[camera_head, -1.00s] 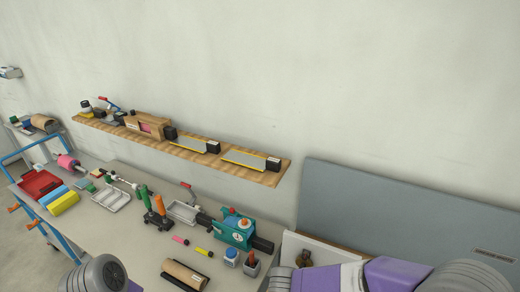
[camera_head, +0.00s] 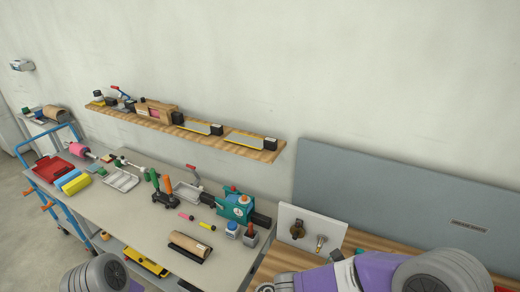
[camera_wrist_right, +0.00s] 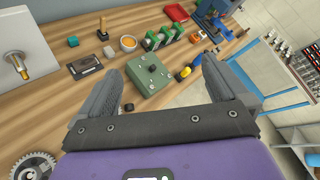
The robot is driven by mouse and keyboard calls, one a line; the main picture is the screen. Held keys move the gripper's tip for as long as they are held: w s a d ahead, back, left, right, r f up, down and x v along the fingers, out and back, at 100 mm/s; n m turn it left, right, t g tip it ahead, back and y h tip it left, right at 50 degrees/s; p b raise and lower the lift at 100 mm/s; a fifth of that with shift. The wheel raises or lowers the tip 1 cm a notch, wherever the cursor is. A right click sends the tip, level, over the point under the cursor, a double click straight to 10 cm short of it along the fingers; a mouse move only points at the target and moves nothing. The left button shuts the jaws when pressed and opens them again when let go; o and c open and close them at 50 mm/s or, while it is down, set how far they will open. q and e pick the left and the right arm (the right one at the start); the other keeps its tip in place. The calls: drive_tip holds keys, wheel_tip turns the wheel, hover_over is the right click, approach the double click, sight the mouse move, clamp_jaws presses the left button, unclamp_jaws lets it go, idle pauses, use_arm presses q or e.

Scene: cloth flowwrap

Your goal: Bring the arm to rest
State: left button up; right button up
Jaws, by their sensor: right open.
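My right gripper (camera_wrist_right: 162,88) shows in the right wrist view with its two dark fingers spread apart and nothing between them. It hangs above a wooden bench (camera_wrist_right: 45,125). A green box (camera_wrist_right: 151,77) with dark knobs lies on the bench beyond the fingertips. A grey rounded part of my left arm is at the bottom left of the head view; the left gripper is not visible.
A grey table (camera_head: 139,205) holds a teal device (camera_head: 235,207), trays and tools. A wooden shelf (camera_head: 180,131) hangs on the wall above. A white panel with brass fittings (camera_head: 311,229) and a grey board (camera_head: 400,190) stand at the right. A blue trolley (camera_head: 64,210) is at the left.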

drive_tip(key=w+a+f+n+t+y, duration=0.2)
drive_tip(key=a+f+n+y, duration=0.1)
drive_tip(key=f+n, duration=0.45)
drive_tip(key=w+a+f+n+t+y, duration=0.1)
drive_tip(key=w+a+f+n+y, duration=0.25)
drive_tip(key=f+n, duration=0.4)
drive_tip(key=w+a+f+n+t+y, duration=0.2)
drive_tip(key=a+f+n+y, duration=0.15)
drive_tip(key=f+n, duration=0.45)
drive_tip(key=s+a+f+n+g+y, duration=0.3)
drive_tip(key=s+a+f+n+y, duration=0.1)
drive_tip(key=s+n, duration=0.5)
drive_tip(key=s+a+f+n+g+y, duration=0.35)
drive_tip(key=s+n, duration=0.35)
drive_tip(key=n, duration=0.5)
use_arm(q)
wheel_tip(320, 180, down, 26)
drive_tip(key=b, duration=2.6)
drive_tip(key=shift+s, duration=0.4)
use_arm(e)
wheel_tip(320, 180, down, 27)
drive_tip(key=shift+w+a+r+m, duration=0.2)
drive_tip(key=shift+w+a+m, duration=0.1)
drive_tip(key=shift+a+m, duration=0.1)
drive_tip(key=shift+h, duration=0.25)
drive_tip(key=shift+c, duration=0.5)
